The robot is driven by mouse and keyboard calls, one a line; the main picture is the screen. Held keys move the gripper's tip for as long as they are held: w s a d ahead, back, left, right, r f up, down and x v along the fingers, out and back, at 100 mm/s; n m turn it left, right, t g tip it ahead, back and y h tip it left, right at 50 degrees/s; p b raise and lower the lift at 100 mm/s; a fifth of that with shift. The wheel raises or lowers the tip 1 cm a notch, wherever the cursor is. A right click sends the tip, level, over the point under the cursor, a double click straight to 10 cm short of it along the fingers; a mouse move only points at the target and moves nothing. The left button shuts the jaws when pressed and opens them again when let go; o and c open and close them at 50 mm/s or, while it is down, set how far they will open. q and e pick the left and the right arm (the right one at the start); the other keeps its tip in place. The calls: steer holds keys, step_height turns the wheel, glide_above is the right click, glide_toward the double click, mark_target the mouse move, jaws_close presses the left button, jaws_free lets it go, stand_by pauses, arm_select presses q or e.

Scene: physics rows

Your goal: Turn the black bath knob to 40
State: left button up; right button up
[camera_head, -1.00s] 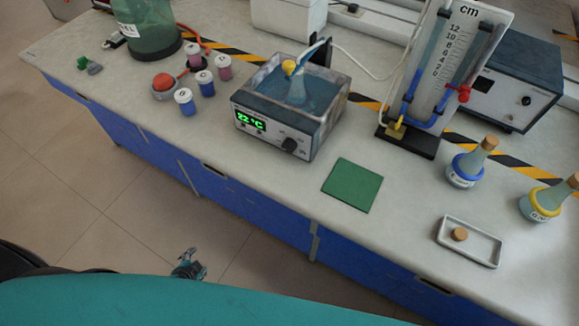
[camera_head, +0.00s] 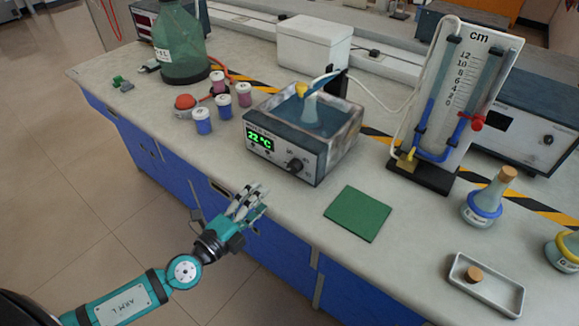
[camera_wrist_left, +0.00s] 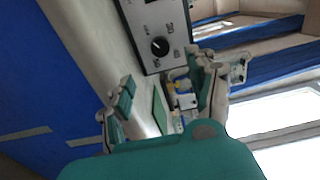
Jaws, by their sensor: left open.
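The water bath (camera_head: 305,128) stands on the bench, its green display (camera_head: 260,140) reading 22 °C. Its black knob (camera_head: 295,165) is on the front panel, right of the display. In the left wrist view the knob (camera_wrist_left: 159,46) shows on the grey panel, beyond the fingers; its pointer setting is too small to read. A flask with a yellow part sits in the bath water. My left gripper (camera_head: 250,202) is open and empty at the bench's front edge, in front of and below the knob, not touching it. It also shows in the left wrist view (camera_wrist_left: 165,95). My right gripper is not in view.
A green mat (camera_head: 358,213) lies right of the bath, with bare bench around it. Small capped bottles (camera_head: 223,104) and a large green bottle (camera_head: 180,45) stand left. A manometer (camera_head: 455,95), flasks (camera_head: 486,200) and a white tray (camera_head: 485,287) are right.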

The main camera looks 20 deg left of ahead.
mark_target(292, 169)
arm_select(q)
steer(key=p+x, duration=0.2)
steer(key=x, duration=1)
steer(key=shift+w, duration=0.1)
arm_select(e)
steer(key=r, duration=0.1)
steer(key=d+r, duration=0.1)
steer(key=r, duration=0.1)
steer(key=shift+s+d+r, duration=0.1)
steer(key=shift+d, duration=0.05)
arm_select(q)
steer(key=c, duration=1.1)
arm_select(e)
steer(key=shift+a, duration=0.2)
arm_select(q)
steer(key=shift+f, duration=0.1)
steer(key=shift+c, duration=0.2)
